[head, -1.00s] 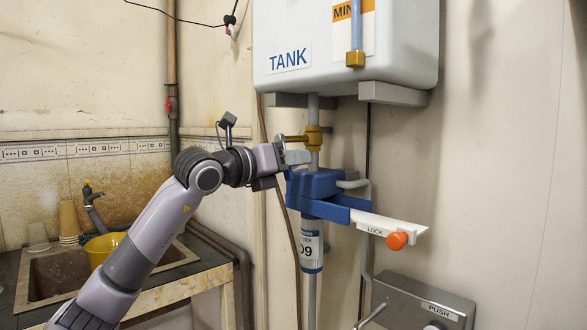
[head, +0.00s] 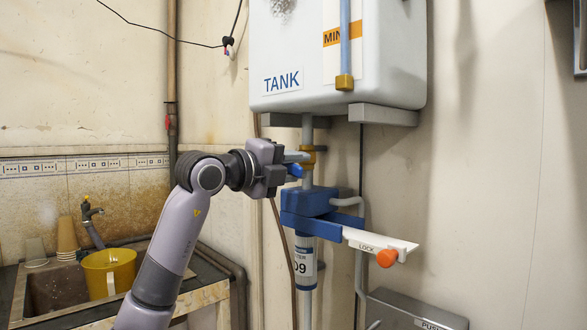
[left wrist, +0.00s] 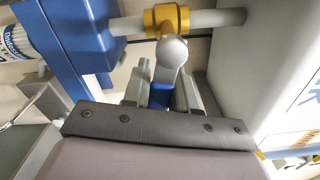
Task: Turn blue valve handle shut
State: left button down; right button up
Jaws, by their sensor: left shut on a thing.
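The blue valve handle (head: 295,170) shows as a small blue piece at my left gripper (head: 289,164), beside the brass valve (head: 308,158) on the pipe under the tank. In the left wrist view the blue handle (left wrist: 160,97) lies between the two grey fingers, below a round grey knob and the brass valve body (left wrist: 166,18). My left gripper is shut on the handle. Most of the handle is hidden by the fingers and the gripper body, so its exact angle is hard to tell. My right gripper is not in view.
The white tank (head: 338,70) hangs just above. Below the valve, a blue housing (head: 308,204) carries a white LOCK bar (head: 365,240) with an orange knob (head: 386,258). A sink with a yellow pot (head: 108,272) is at left. A metal PUSH box (head: 400,308) is lower right.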

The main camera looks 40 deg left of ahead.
pick_arm(q)
jog(key=shift+d+r+n+p, duration=0.1)
jog(key=shift+r+n+p, duration=0.4)
jog(key=shift+n, duration=1)
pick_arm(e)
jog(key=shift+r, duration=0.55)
pick_arm(q)
jog(key=shift+r, duration=0.15)
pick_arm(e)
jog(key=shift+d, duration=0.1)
pick_arm(q)
jog(key=c, duration=1)
grip_release()
jog(key=s, duration=0.2)
jog(key=s+b, duration=0.1)
jog(key=s, duration=0.1)
jog(key=s+b, duration=0.1)
jog(key=s, duration=0.2)
jog(key=shift+s+a, duration=0.1)
jog(key=shift+a, duration=0.25)
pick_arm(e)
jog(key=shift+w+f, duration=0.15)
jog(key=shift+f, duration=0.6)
